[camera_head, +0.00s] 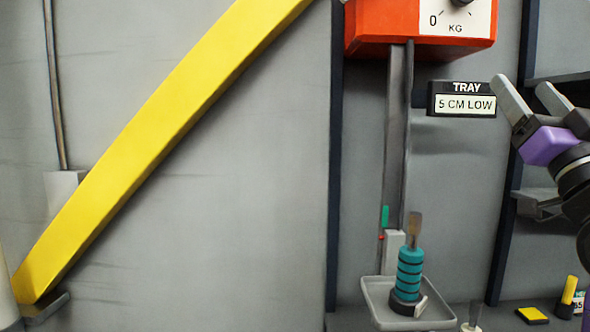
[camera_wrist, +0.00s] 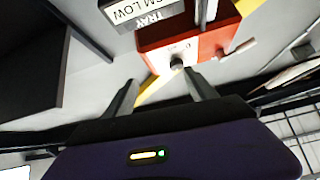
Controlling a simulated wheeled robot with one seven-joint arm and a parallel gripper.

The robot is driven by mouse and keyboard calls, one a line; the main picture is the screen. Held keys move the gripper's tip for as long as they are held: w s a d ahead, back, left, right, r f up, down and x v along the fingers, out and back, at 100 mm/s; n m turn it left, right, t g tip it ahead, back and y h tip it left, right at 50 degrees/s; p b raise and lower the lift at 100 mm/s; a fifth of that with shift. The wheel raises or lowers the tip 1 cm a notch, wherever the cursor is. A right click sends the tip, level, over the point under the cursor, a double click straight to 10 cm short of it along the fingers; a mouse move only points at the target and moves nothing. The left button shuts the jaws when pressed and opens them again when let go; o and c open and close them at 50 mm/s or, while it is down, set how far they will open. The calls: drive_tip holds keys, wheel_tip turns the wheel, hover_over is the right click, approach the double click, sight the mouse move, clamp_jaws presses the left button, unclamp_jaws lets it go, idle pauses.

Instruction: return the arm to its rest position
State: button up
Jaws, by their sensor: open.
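My gripper (camera_head: 530,100) is at the upper right in the head view, with its two grey fingers apart and nothing between them. It is just right of the sign reading "TRAY 5 CM LOW" (camera_head: 466,99). In the wrist view my gripper (camera_wrist: 160,95) points toward the orange scale box (camera_wrist: 187,45) with its dial knob, and the fingers are clear of it. The rest of my arm is mostly cut off at the right edge of the head view.
The orange scale box (camera_head: 420,50) hangs on the wall above a pale tray (camera_head: 372,291) holding a teal ringed stack (camera_head: 409,272). A yellow beam (camera_head: 150,150) slants across the left. A dark shelf bracket (camera_head: 540,204) is below my gripper.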

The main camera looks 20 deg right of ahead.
drive_tip(key=s+a+f+g, duration=0.15)
drive_tip(key=a+f, duration=0.25)
drive_tip(key=f, duration=0.7)
drive_tip(key=s+a+f, duration=0.3)
drive_tip(key=a+f, duration=0.1)
drive_tip(key=f, duration=0.7)
drive_tip(key=s+a+f+g, duration=0.15)
drive_tip(key=a+f, duration=0.25)
drive_tip(key=f, duration=0.7)
drive_tip(key=s+a+f+n+g+y, duration=0.1)
drive_tip(key=s+a+f+g+y, duration=0.1)
drive_tip(key=s+a+f, duration=0.2)
drive_tip(key=s+a+f+n+g+y, duration=0.2)
drive_tip(key=s+a+f, duration=0.3)
drive_tip(key=s+f, duration=0.6)
drive_tip(key=s+a+f+n+g+y, duration=0.2)
drive_tip(key=s+f, duration=0.6)
drive_tip(key=s, duration=0.4)
drive_tip(key=a+g+y, duration=0.1)
drive_tip(key=a+y, duration=0.1)
drive_tip(key=a, duration=0.1)
drive_tip(key=shift+a+r, duration=0.1)
